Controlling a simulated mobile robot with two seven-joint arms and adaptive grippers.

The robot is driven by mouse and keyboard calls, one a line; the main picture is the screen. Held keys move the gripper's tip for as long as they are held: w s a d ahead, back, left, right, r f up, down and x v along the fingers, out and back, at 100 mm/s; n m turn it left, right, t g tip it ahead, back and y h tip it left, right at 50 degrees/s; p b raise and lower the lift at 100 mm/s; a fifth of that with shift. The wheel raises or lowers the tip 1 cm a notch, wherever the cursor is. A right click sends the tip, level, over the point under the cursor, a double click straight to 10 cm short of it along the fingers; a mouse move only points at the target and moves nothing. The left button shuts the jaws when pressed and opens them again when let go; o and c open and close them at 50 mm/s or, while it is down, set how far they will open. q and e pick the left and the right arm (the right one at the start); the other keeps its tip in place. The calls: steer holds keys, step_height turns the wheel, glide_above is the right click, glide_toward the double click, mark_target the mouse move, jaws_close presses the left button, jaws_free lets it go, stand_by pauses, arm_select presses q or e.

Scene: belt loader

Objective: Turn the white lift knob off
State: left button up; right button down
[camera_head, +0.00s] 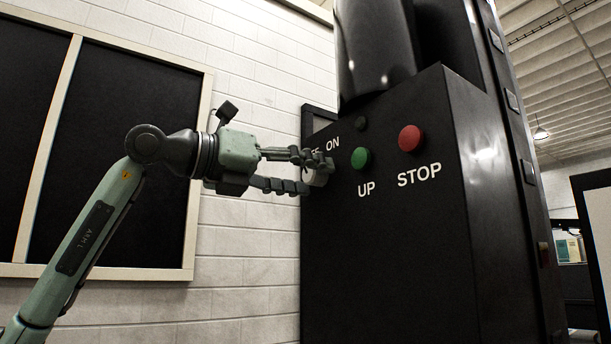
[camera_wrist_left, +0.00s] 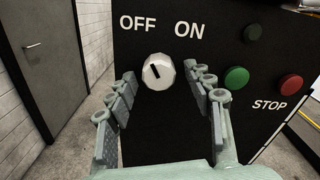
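The white lift knob (camera_wrist_left: 158,72) sits on the black panel below the OFF and ON labels in the left wrist view. Its dark mark slants, with the upper end leaning left toward OFF. In the head view the knob (camera_head: 320,174) is partly hidden by my fingers. My left gripper (camera_head: 303,172) reaches the panel from the left. In the left wrist view its fingers (camera_wrist_left: 160,75) are spread, one on each side of the knob, with gaps showing between them and it. I cannot tell whether either fingertip touches the panel. My right gripper is not in view.
The green UP button (camera_head: 361,158), red STOP button (camera_head: 410,138) and a small dark button (camera_head: 361,124) are right of the knob on the black cabinet (camera_head: 400,260). A white brick wall (camera_head: 240,240) with a framed dark window is at left.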

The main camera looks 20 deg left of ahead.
arm_select(q)
steer(key=v, duration=1.2)
stand_by(0.4)
